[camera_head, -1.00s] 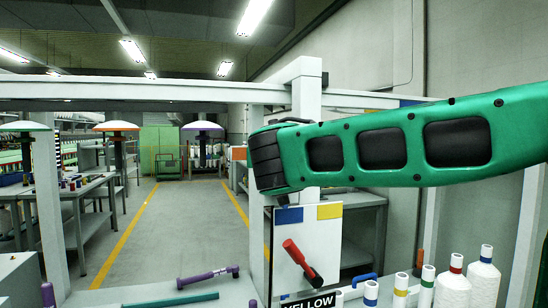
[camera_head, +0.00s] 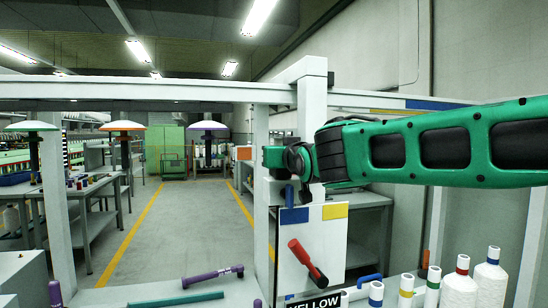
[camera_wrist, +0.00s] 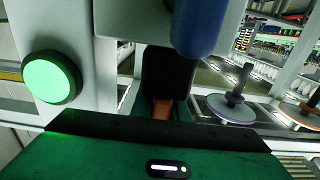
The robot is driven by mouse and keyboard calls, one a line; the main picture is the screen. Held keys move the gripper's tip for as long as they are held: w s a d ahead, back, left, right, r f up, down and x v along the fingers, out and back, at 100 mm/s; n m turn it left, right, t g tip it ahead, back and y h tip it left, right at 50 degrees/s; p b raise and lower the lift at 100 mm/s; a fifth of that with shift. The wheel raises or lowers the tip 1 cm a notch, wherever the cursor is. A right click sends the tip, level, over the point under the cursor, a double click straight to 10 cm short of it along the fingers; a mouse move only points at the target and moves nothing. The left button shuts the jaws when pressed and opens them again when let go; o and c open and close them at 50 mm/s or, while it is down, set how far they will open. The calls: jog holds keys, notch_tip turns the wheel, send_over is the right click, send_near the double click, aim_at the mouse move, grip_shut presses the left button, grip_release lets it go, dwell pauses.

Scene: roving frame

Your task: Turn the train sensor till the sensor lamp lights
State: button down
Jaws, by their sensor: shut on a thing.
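My gripper (camera_head: 284,173) is at the white post, above the small panel with blue and yellow patches. It is shut on the train sensor, apparently the blue cylinder (camera_wrist: 200,25) close up at the top of the wrist view. A blue piece of the sensor (camera_head: 289,195) shows under my gripper in the head view. A dark finger pad (camera_wrist: 168,72) stands beside the cylinder; the other finger is hidden. The round sensor lamp (camera_wrist: 50,77) at the left of the wrist view glows bright green. I cannot make out the lamp in the head view.
A red-handled lever (camera_head: 306,260) sits on the white panel (camera_head: 330,235) below my gripper. Several thread cones (camera_head: 458,288) stand at the lower right. A purple tool (camera_head: 212,276) lies on the bench. The aisle behind (camera_head: 190,215) is clear.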

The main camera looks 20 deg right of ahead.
jog(key=c, duration=1.7)
grip_release()
jog(key=s, duration=1)
jog(key=shift+s+f, duration=0.1)
jog(key=shift+s, duration=0.25)
